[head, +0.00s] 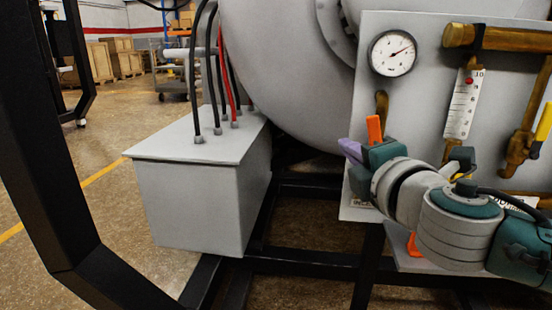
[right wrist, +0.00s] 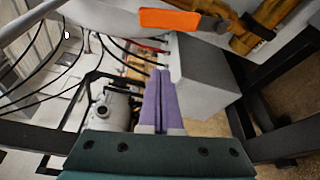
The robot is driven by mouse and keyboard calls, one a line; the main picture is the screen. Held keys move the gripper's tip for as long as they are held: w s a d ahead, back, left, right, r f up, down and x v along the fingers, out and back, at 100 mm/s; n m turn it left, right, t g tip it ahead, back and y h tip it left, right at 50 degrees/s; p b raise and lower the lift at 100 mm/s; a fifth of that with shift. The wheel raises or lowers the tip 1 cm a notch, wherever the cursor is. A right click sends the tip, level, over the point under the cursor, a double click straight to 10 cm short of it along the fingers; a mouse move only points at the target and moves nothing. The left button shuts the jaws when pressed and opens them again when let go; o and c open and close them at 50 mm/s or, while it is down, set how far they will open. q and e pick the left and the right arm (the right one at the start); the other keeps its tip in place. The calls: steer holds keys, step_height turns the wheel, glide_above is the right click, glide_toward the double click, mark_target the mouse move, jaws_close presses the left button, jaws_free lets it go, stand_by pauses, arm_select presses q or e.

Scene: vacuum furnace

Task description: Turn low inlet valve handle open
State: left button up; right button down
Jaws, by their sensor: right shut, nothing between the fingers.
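My right gripper (head: 350,150) has purple fingers and sits in front of the panel's left edge, below the gauge. In the right wrist view its fingers (right wrist: 158,100) are together with nothing between them. An orange valve handle (head: 374,128) stands upright just right of the fingertips, below a brass pipe. An orange handle also shows in the right wrist view (right wrist: 170,20), lying crosswise and apart from the fingers. Another orange piece (head: 413,246) shows low under my right arm, mostly hidden. I cannot tell which is the low inlet handle. My left gripper is not in view.
The grey panel (head: 430,30) carries a round gauge (head: 392,53), a flow meter (head: 462,105) and brass pipes. A yellow-orange handle (head: 544,120) is at far right. A grey box (head: 200,200) with cables stands left. Black frame beams (head: 310,258) run below.

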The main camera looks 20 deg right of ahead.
mark_target(370, 132)
steer(key=d, duration=0.1)
steer(key=w+d, duration=0.1)
steer(key=d, duration=0.2)
steer(key=shift+w+r, duration=0.15)
steer(key=shift+r, duration=0.2)
steer(key=m+b, duration=0.1)
steer(key=d+m+b, duration=0.1)
steer(key=s+m+t+b, duration=0.1)
steer(key=b, duration=0.1)
steer(key=shift+d+r, duration=0.25)
steer(key=shift+d, duration=0.05)
steer(key=shift+r, duration=0.1)
steer(key=shift+w, duration=0.1)
